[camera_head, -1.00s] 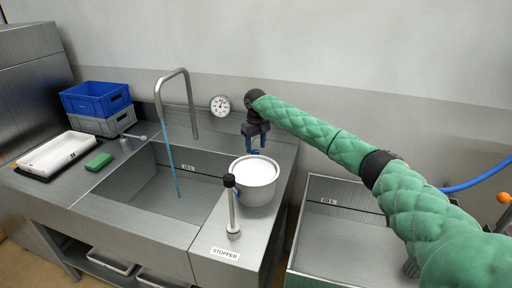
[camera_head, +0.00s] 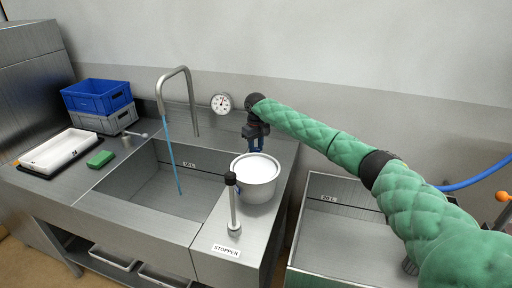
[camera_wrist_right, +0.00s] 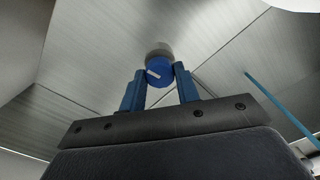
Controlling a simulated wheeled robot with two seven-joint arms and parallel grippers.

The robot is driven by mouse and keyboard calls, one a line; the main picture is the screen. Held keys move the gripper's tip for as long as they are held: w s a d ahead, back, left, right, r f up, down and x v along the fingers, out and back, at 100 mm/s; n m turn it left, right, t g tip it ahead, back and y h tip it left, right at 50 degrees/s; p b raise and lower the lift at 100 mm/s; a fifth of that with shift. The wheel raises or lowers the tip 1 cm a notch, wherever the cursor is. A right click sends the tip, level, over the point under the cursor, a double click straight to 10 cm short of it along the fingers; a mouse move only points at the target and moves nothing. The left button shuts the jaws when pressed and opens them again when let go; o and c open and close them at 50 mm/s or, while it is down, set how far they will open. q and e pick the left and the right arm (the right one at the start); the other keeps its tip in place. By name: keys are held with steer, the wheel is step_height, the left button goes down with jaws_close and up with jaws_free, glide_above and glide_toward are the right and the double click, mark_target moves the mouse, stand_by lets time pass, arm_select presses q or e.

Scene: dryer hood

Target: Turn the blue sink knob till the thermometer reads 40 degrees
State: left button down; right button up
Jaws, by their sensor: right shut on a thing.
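My right gripper (camera_head: 257,146) is behind the white pot, on the right part of the sink counter. In the right wrist view its two blue fingers (camera_wrist_right: 160,88) are shut on the round blue knob (camera_wrist_right: 159,69), which has a white pointer mark. In the head view the knob is mostly hidden by the gripper. The dial thermometer (camera_head: 221,103) is on the wall behind the sink; its reading is too small to tell. Blue water runs from the bent tap (camera_head: 176,85) into the sink (camera_head: 140,180). My left gripper is not in view.
A white-topped metal pot (camera_head: 258,196) stands close in front of my right gripper. An upright stopper lever (camera_head: 233,205) is beside it. Blue and grey crates (camera_head: 98,97), a white tray (camera_head: 62,150) and a green sponge (camera_head: 100,159) are at left.

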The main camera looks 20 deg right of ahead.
steer(key=shift+r+n+p, duration=0.1)
steer(key=shift+n+p, duration=0.45)
steer(key=shift+n, duration=0.55)
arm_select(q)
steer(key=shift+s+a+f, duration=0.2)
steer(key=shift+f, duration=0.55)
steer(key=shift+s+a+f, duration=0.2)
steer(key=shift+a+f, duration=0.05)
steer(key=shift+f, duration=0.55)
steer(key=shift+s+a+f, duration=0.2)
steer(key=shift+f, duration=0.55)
arm_select(e)
steer(key=shift+n, duration=0.8)
steer(key=o, duration=1)
steer(key=shift+c, duration=0.2)
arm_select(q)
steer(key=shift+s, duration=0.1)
